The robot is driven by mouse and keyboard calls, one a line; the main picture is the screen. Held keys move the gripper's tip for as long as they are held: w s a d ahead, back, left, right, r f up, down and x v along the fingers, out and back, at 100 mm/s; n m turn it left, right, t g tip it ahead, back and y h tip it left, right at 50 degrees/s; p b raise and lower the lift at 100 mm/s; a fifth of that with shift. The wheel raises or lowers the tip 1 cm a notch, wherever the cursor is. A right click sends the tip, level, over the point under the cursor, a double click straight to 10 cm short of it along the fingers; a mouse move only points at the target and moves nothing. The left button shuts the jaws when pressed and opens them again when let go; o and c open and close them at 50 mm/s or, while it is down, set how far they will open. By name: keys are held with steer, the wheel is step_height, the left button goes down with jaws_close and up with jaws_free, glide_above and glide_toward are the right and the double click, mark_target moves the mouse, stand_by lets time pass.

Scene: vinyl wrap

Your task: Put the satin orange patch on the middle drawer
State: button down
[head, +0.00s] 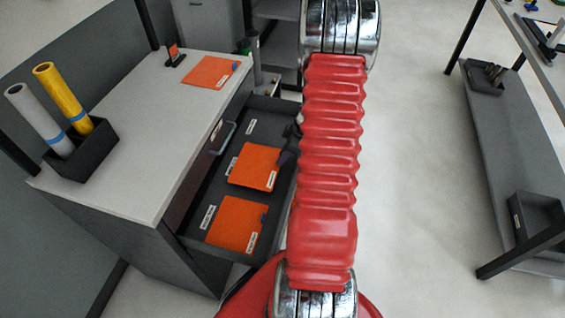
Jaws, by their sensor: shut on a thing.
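Orange patches show in three places. One patch (210,71) lies on the cabinet top, one (238,222) in the near part of the open drawer (268,121), and one (252,166) over the drawer's middle part. What looks like my gripper (287,158), dark and mostly hidden behind my red arm, is at the right edge of that middle patch and shut on it. I cannot read the labels, so I cannot tell which patch is satin. A dark brown drawer front (194,185) with a handle (222,138) faces right above the open drawer.
A dark holder (83,153) with a grey roll (38,118) and a yellow roll (61,94) stands on the cabinet (140,116). A shelf unit (495,150) with bins stands at right. The floor (415,200) between is clear.

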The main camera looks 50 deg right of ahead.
steer(key=shift+f, duration=0.15)
steer(key=shift+f, duration=1.85)
steer(key=c, duration=1.5)
jaws_free()
steer(key=v, duration=1.2)
steer(key=shift+s, duration=0.15)
